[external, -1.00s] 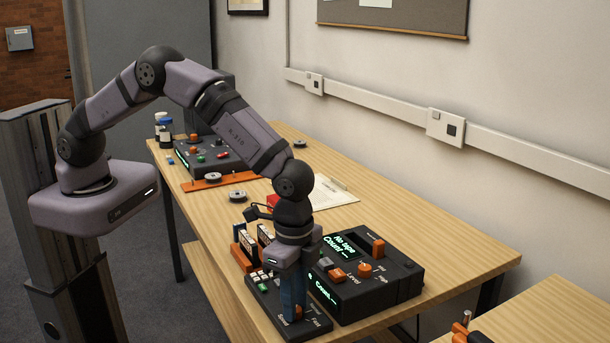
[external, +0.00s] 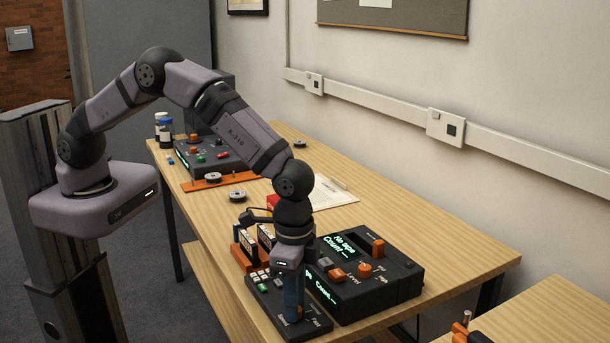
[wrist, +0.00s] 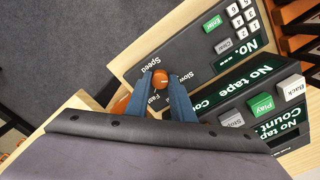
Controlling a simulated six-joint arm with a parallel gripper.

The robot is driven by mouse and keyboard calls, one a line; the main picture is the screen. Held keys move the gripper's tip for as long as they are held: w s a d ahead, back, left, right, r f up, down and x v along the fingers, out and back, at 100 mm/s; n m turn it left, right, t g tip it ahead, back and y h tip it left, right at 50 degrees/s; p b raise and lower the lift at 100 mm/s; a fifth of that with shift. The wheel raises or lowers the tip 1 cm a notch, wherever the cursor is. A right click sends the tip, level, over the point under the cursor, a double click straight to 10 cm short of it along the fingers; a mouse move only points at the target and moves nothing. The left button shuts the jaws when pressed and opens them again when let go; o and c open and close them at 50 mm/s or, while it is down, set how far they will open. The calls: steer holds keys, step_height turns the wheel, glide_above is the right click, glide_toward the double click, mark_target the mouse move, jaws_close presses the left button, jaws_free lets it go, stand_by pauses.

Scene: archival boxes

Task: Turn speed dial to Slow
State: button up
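The speed dial (wrist: 160,79) is a small orange knob on the dark keypad panel (wrist: 180,50), with "Speed", "Slow" and "Fast" lettering around it in the wrist view. My gripper (wrist: 160,77) points down at it, with its blue fingers on either side of the knob, appearing to touch it. In the external view my gripper (external: 293,312) reaches down to the front end of the keypad panel (external: 263,288). The fingers hide most of the dial there. I cannot tell which label the dial's mark points to.
A dark console with green displays and an orange Level knob (external: 365,270) stands right beside the panel. Cartridges in an orange rack (external: 243,250) stand behind. Another control box (external: 210,155) is at the table's far end.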

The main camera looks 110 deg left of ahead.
steer(key=o, duration=0.4)
step_height(320, 180, up, 7)
steer(key=shift+b, duration=1)
steer(key=shift+r, duration=0.2)
steer(key=shift+s, duration=0.1)
